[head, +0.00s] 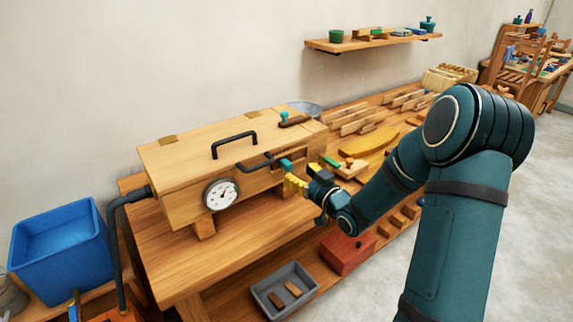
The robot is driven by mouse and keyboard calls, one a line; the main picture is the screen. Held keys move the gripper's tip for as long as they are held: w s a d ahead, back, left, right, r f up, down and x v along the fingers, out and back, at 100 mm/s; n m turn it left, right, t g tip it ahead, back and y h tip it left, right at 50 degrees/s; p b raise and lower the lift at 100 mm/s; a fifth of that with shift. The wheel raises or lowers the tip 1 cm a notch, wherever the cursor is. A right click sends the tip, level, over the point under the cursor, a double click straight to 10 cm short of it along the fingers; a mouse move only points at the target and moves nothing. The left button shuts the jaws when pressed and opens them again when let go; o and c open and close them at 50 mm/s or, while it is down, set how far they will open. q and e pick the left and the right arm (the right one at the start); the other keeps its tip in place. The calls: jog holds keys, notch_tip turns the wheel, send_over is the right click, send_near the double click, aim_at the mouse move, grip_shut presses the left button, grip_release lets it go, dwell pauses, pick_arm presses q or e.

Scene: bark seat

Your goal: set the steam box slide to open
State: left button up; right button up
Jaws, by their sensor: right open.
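The steam box (180,173) is a long wooden box on the bench at left centre, with a black lid handle (234,143) and a round white dial (221,195) on its front. A teal knob (287,165) shows on the front near its right end, beside a dark handle (256,164); it may be the slide's knob, and I cannot read its setting. My right gripper (294,184) is open, with yellow fingers just in front of the box's right end, close to the teal knob. I cannot tell whether they touch. My left gripper is not in view.
A wooden bench (220,255) carries the box, with wooden forms (360,118) along its back right. A grey tray (262,300) and a red box (345,255) sit low in front. A blue bin (62,245) stands at left. A wall shelf (375,42) hangs behind.

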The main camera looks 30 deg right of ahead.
aim_at(291, 166)
jog(key=w, duration=0.6)
jog(key=shift+w+a, duration=0.1)
jog(key=shift+a, duration=0.15)
grip_shut()
jog(key=shift+d, duration=0.1)
